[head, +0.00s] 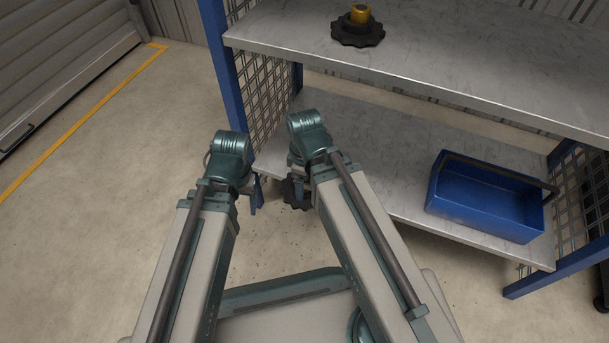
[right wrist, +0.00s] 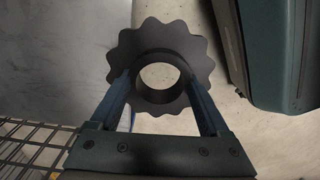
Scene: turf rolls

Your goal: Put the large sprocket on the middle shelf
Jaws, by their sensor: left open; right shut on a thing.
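A dark toothed sprocket with a raised round hub (right wrist: 151,38) fills the middle of the right wrist view. My right gripper (right wrist: 158,90) is shut on its hub, one finger on each side. In the head view this sprocket (head: 292,192) shows partly behind my right arm, in front of the shelf unit's left end. My left gripper (head: 256,195) is open and empty, just left of it. Two shelves show: an upper one (head: 450,60) and a lower one (head: 385,140). I cannot tell from the view which is the middle one.
Another dark toothed wheel with a brass-coloured hub (head: 358,28) stands on the upper shelf, towards its left. A blue crate (head: 485,210) sits at the right of the lower shelf. A blue post (head: 218,60) and mesh side (head: 262,100) bound the unit's left end.

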